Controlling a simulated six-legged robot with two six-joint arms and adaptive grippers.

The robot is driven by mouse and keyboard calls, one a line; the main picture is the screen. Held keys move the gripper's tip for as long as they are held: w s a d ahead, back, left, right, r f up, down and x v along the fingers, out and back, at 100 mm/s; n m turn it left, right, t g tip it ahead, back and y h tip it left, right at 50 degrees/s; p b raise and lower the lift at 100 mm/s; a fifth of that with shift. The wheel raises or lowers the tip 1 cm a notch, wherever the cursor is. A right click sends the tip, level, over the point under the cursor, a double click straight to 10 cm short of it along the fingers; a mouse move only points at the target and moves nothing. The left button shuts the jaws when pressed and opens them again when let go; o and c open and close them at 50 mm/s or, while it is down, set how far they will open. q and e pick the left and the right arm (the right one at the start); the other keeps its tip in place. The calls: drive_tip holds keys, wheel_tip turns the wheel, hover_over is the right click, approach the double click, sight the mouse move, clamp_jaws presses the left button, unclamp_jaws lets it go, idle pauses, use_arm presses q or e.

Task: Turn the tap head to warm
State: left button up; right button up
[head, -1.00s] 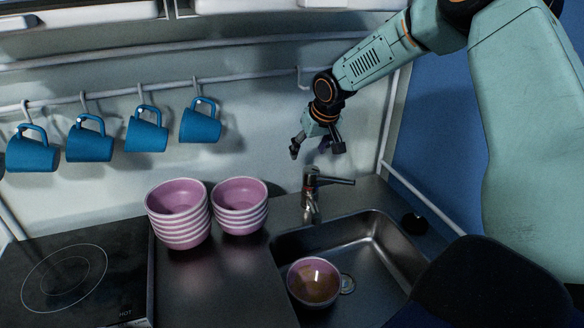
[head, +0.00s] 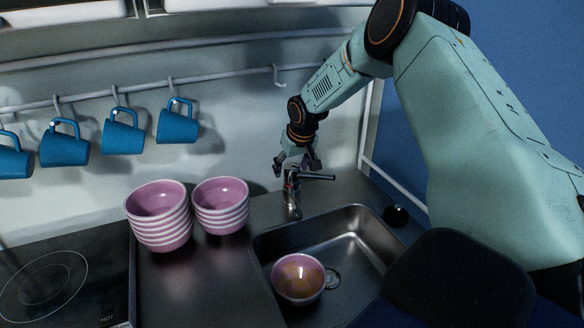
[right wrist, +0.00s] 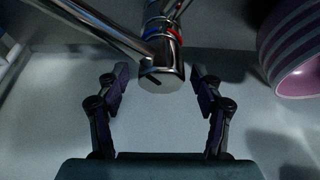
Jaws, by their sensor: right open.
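The metal tap (head: 293,200) stands at the back edge of the sink, its lever handle (head: 318,177) pointing right in the head view. My right gripper (head: 297,170) is just above and around the top of the tap, pointing down. In the right wrist view, the tap head (right wrist: 162,72) sits between the tips of my open right gripper (right wrist: 157,80), with a gap on both sides. A red and blue mark (right wrist: 172,36) shows on the tap there. The handle runs to the upper left in that view. My left gripper is not in view.
A steel sink (head: 352,222) holds a pink bowl (head: 298,279) with brownish contents. Two stacks of pink bowls (head: 160,222) (head: 221,212) stand left of the tap. Blue mugs (head: 178,124) hang from a rail. A black hob (head: 60,285) is at the left.

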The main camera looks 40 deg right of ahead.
drive_tip(key=shift+w+a, duration=0.1)
drive_tip(key=shift+a, duration=0.05)
drive_tip(key=shift+w+f, duration=0.1)
drive_tip(key=shift+c, duration=0.7)
drive_tip(key=shift+w+d+f, duration=0.1)
drive_tip(key=shift+d, duration=0.1)
drive_tip(key=c, duration=0.6)
clamp_jaws()
